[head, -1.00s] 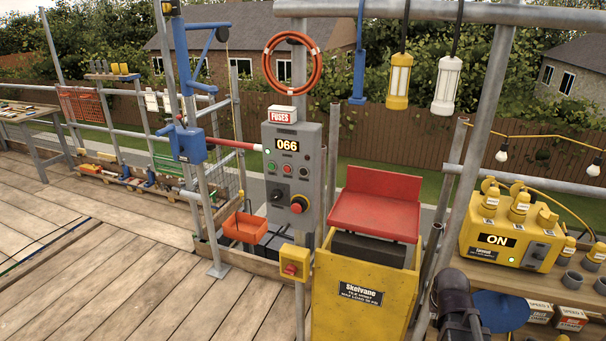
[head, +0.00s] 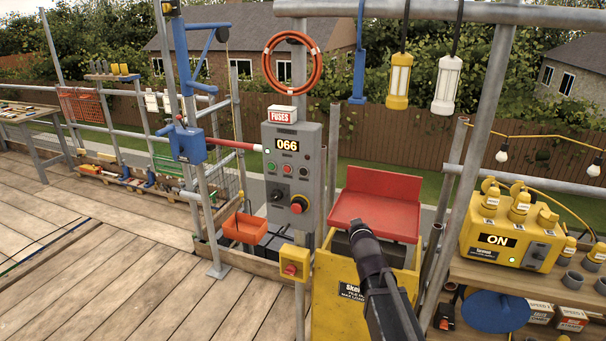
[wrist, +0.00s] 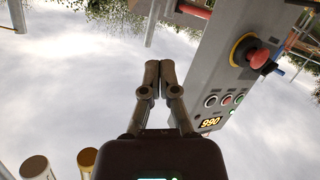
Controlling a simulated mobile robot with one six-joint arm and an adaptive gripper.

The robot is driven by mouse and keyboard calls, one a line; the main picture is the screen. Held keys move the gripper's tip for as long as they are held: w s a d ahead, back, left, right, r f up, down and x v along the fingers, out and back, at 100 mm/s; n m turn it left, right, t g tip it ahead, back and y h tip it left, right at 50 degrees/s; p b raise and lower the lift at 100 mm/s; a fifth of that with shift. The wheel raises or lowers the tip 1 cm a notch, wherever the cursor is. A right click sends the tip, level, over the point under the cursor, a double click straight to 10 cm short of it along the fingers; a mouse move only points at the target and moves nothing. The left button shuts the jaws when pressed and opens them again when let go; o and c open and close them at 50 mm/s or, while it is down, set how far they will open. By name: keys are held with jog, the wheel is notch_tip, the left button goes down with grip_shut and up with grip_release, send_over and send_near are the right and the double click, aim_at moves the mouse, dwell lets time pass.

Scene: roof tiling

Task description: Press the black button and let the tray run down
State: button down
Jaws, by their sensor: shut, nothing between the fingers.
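The grey control panel (head: 291,180) stands upright left of centre in the head view, its display reading 066. A row of small buttons sits under the display: green at left, red in the middle, and the black button (head: 303,171) at right. In the wrist view the panel appears upside down at right, with the black button (wrist: 211,100) leftmost in the row. The red tray (head: 375,210) sits high on the yellow tile hoist (head: 338,300). My gripper (head: 358,229) is shut and empty, in front of the tray and right of the panel, touching no button. Its fingertips (wrist: 159,70) meet in the wrist view.
The panel also carries a black rotary knob (head: 277,195) and a red mushroom button (head: 299,205). A yellow box with a red knob (head: 292,265) sits below it. Scaffold poles flank the hoist. A yellow power unit (head: 510,240) stands on the right bench.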

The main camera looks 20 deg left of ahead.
aim_at(303, 172)
jog(key=s+a+r+n+y, duration=0.2)
jog(key=a+r+n+y, duration=0.1)
jog(key=a, duration=0.6)
jog(key=s+a+r+n+t+y, duration=0.1)
jog(key=s+a+r+n+y, duration=0.2)
jog(key=a+r+y, duration=0.3)
jog(key=a+r, duration=0.1)
jog(key=a, duration=0.3)
jog(key=shift+a+n, duration=0.3)
jog(key=shift+w, duration=0.1)
jog(key=shift+w, duration=4.2)
